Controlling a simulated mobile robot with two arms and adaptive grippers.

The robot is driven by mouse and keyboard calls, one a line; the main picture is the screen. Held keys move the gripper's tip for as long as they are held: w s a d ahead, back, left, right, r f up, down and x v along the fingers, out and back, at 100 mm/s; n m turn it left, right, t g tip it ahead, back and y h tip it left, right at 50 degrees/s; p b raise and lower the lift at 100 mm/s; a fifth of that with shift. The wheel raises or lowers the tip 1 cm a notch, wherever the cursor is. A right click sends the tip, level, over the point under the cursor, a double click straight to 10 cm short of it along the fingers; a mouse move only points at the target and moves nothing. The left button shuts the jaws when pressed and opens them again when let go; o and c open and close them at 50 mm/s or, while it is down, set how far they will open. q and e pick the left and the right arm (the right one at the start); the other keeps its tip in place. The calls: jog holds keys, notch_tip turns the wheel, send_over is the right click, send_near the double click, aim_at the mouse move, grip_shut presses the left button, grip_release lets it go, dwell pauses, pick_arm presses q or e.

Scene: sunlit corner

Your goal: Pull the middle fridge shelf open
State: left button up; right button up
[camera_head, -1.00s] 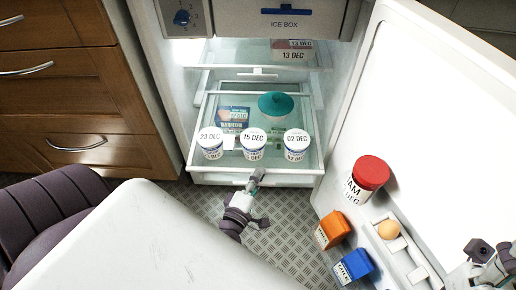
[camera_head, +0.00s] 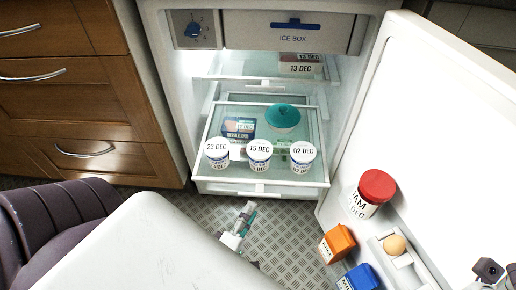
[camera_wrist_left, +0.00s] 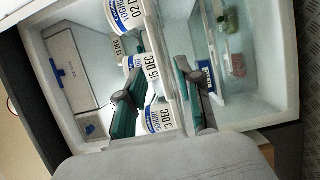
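The glass fridge shelf with a white front rim (camera_head: 225,187) stands out forward of the shelf above it (camera_head: 235,79). A small handle sits mid-rim. It bears three white tubs: 23 DEC (camera_head: 217,148), 15 DEC (camera_head: 259,150) and 02 DEC (camera_head: 302,152). Behind them are a blue pack (camera_head: 238,126) and a teal-lidded container (camera_head: 283,118). My left gripper (camera_head: 246,210) is just in front of the rim, apart from it and empty. In the left wrist view its fingers (camera_wrist_left: 158,88) are spread, with the tubs beyond. My right gripper (camera_head: 498,272) shows only partly at the lower right.
The fridge door (camera_head: 430,105) stands open on the right, its rack holding a red-lidded jar (camera_head: 373,190), an orange carton (camera_head: 337,243), a blue carton (camera_head: 358,278) and an egg (camera_head: 394,244). Wooden drawers (camera_head: 60,105) stand at the left. Metal floor (camera_head: 290,215) is clear before the shelf.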

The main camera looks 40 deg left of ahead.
pick_arm(q)
jog(key=s, duration=0.3)
jog(key=shift+s+d, duration=0.3)
dwell(0.3)
